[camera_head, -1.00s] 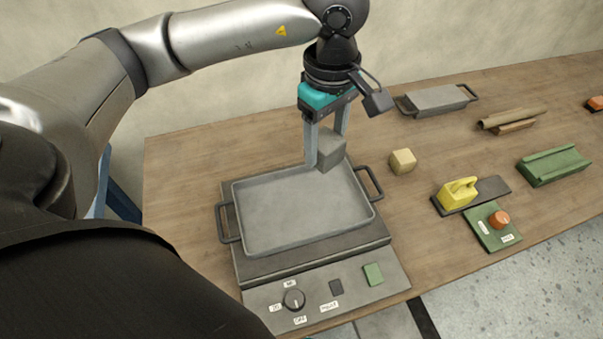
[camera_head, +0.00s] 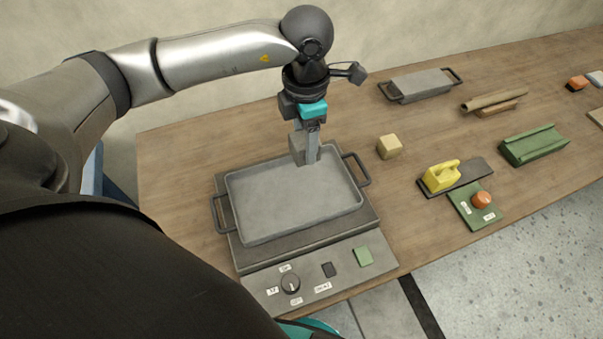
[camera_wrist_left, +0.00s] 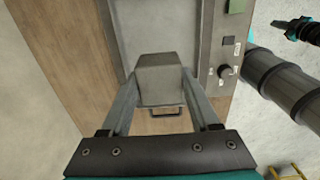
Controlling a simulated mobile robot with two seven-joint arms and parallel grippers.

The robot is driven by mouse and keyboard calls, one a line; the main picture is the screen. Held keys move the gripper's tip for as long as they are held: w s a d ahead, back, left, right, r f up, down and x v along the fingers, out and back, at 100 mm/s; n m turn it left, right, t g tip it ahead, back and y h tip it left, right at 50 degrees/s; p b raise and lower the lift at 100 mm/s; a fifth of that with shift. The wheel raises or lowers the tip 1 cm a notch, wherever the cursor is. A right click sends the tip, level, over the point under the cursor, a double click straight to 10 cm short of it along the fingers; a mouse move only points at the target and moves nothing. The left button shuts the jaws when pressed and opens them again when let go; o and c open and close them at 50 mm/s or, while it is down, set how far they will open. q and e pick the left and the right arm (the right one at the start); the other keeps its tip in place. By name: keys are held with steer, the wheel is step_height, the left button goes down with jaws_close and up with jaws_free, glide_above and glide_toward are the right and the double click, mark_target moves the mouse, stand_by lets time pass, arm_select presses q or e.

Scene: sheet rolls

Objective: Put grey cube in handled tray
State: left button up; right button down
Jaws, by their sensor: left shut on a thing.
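The grey cube (camera_head: 299,149) is held between the fingers of my left gripper (camera_head: 306,153), which is shut on it. The cube is above the far edge of the handled tray (camera_head: 245,206), toward its right half. The tray is a shallow, empty grey pan with dark handles at its left and right ends, lying on a dark panelled unit. In the left wrist view the cube (camera_wrist_left: 160,78) sits between both fingertips, with part of the tray (camera_wrist_left: 150,20) behind it. Whether the cube touches the tray rim is unclear.
The unit's front panel (camera_head: 318,288) has a dial and buttons. To the right lie a beige cube (camera_head: 390,147), a yellow handled block (camera_head: 441,177), a green plate with an orange knob (camera_head: 480,203), a green channel block (camera_head: 533,146), a brown roll (camera_head: 495,99) and another grey tray (camera_head: 420,87).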

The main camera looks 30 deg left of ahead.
arm_select(q)
step_height(320, 180, down, 10)
steer(key=shift+b, duration=0.4)
steer(key=shift+f, duration=2.1)
steer(key=shift+f+b, duration=0.1)
steer(key=shift+b, duration=0.25)
steer(key=o, duration=1)
steer(key=shift+f, duration=0.15)
steer(key=o, duration=0.5)
steer(key=shift+c, duration=0.2)
steer(key=shift+r, duration=0.25)
step_height(320, 180, up, 12)
steer(key=shift+r+p, duration=0.1)
steer(key=shift+p, duration=0.7)
